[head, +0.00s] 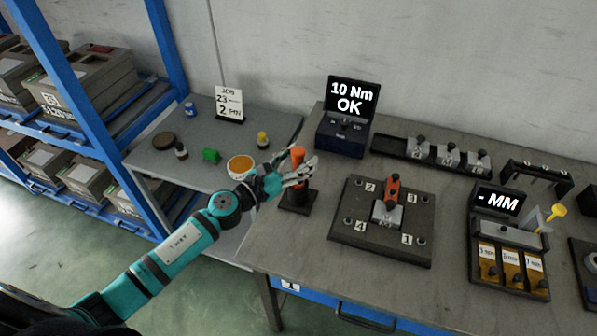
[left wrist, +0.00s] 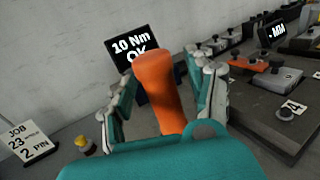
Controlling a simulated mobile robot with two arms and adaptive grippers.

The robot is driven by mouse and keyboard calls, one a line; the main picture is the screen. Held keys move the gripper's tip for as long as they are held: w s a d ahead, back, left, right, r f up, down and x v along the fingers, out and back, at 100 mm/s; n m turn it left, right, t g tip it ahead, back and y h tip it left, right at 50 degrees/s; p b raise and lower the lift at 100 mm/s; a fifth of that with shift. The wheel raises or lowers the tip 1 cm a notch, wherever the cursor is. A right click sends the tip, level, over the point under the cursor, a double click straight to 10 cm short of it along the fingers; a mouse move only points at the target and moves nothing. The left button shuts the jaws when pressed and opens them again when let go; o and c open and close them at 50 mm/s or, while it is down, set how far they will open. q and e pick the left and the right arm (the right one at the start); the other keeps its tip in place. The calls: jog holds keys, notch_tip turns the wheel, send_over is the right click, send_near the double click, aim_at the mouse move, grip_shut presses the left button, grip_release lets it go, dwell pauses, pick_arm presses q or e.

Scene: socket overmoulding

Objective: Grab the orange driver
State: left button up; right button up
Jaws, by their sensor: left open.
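The orange driver (head: 297,157) stands upright in a dark holder (head: 298,198) near the left edge of the workbench. My left gripper (head: 300,176) is open at the driver. In the left wrist view the orange handle (left wrist: 156,88) rises between the two spread fingers of my left gripper (left wrist: 160,100), with a gap visible on the left side. Whether the right finger touches the handle cannot be told. The driver's lower part is hidden behind the gripper body in that view. My right gripper is not in view.
A torque display reading "10 Nm OK" (head: 346,118) stands behind the driver. A dark numbered fixture plate (head: 345,225) with an orange-and-grey part (head: 391,203) lies to the right. A side table (head: 215,135) at left holds a job sign (head: 229,103) and small containers.

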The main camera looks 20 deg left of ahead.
pick_arm(q)
jog(key=c, duration=0.3)
grip_shut()
